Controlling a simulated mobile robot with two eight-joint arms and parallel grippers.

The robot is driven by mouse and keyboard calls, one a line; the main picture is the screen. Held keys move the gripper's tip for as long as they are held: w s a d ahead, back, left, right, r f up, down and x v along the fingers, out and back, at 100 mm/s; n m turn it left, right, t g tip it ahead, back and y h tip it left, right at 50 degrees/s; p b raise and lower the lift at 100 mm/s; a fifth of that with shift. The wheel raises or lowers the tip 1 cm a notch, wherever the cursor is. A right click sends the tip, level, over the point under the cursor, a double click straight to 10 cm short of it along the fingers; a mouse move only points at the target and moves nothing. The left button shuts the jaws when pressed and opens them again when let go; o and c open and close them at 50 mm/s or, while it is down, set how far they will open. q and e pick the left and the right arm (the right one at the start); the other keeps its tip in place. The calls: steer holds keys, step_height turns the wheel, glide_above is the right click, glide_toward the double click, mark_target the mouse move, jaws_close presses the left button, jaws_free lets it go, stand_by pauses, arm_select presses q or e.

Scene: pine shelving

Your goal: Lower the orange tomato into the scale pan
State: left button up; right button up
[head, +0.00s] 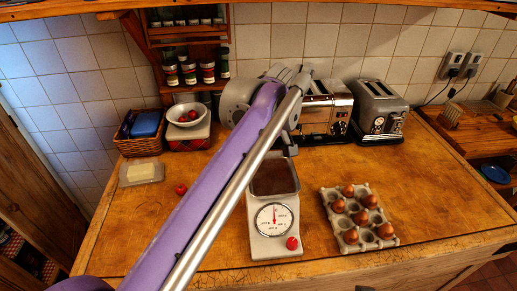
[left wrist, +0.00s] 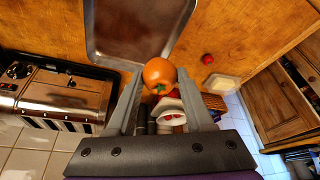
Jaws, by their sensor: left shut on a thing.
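The orange tomato (left wrist: 159,72) is between the fingertips of my left gripper (left wrist: 160,78), which is shut on it. In the left wrist view the tomato overlaps the edge of the metal scale pan (left wrist: 128,25), and its height above the pan is hard to judge. In the head view the scale pan (head: 275,180) sits on the white scale (head: 256,244) with a round dial, and looks empty where visible. There my own arm and wrist hide the tomato and fingertips. My right gripper is not in view.
An egg carton (head: 378,242) stands right of the scale. Toasters (head: 379,106) stand behind. A bowl (head: 189,112), a basket (head: 142,148), a butter dish (head: 141,173) and a small red item (head: 181,189) are at left. The counter between carton and right edge is clear.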

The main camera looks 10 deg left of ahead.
arm_select(q)
steer(key=shift+f, duration=0.8)
steer(key=b, duration=0.2)
glide_above(258, 179)
steer(key=shift+w+f, duration=0.1)
steer(key=shift+f, duration=1.95)
stand_by(0.6)
steer(key=o, duration=0.8)
